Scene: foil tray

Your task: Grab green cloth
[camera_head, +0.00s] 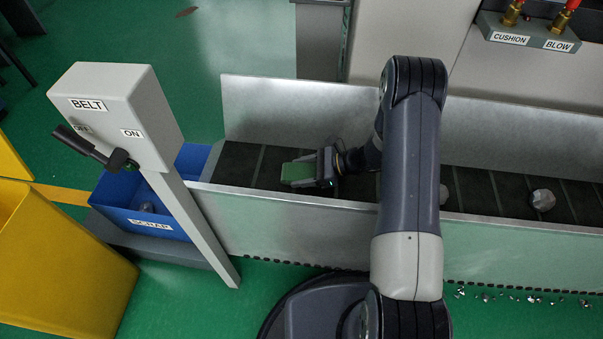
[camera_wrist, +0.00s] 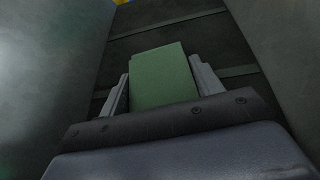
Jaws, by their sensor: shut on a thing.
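The green cloth (camera_head: 298,172) is a flat, folded-looking rectangle over the dark conveyor belt, near its left end. My gripper (camera_head: 321,168) reaches down between the belt's side walls and is shut on the cloth. In the wrist view the cloth (camera_wrist: 163,78) lies between the two grey fingers of my gripper (camera_wrist: 161,88) and extends past their tips. I cannot tell whether the cloth still touches the belt.
Metal side walls (camera_head: 290,212) flank the belt (camera_head: 487,190). Crumpled foil lumps (camera_head: 542,199) lie on it to the right. A BELT lever post (camera_head: 120,115), a blue SCRAP bin (camera_head: 150,215) and a yellow bin (camera_head: 65,265) stand at left. Bits of scrap (camera_head: 485,297) lie on the floor.

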